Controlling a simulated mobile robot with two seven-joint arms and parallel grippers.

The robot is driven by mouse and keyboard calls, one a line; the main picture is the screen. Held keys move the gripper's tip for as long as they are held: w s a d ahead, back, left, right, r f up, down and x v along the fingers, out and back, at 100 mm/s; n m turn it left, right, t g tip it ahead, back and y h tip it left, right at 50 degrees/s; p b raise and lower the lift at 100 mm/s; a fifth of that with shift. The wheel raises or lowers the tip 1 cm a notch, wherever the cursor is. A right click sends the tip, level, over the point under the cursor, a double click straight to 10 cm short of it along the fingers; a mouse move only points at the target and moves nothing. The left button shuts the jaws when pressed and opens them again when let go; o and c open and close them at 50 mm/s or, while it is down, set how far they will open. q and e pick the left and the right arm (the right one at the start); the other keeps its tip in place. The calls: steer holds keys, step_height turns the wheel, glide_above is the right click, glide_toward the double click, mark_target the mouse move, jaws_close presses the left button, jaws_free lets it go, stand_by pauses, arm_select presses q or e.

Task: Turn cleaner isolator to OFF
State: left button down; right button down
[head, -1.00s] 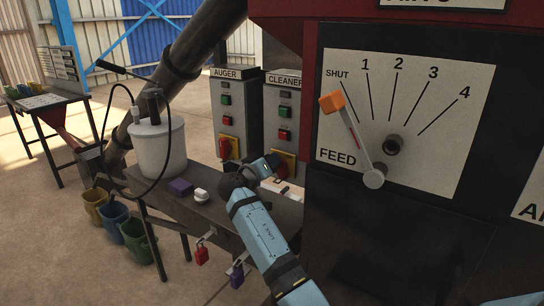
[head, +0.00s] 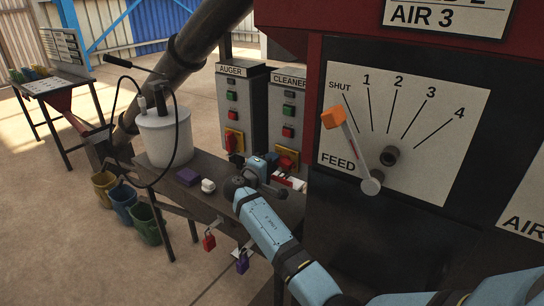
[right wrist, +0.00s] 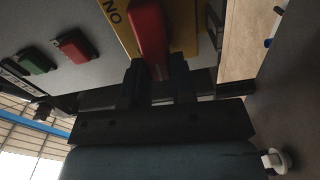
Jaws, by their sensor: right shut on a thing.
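The cleaner isolator is a red handle on a yellow plate (head: 293,154), low on the grey box labelled CLEANER (head: 289,83). In the right wrist view the red handle (right wrist: 150,32) stands out from the yellow plate (right wrist: 120,25), which bears the word ON. My right gripper (right wrist: 156,78) is shut on the handle, with a dark finger on each side of it. In the head view the right gripper (head: 279,162) is at the isolator and partly covers it. The handle's exact angle is hard to tell. My left gripper is not in view.
The AUGER box (head: 231,110), with its own red isolator handle (head: 232,141), stands just left.

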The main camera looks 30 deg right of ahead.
steer(key=shift+n, duration=0.5)
steer(key=shift+p, duration=0.3)
steer(key=c, duration=1.1)
jaws_free()
steer(key=shift+f, duration=0.1)
steer(key=shift+o, duration=0.7)
steer(key=v, duration=1.4)
steer(key=shift+b, duration=0.45)
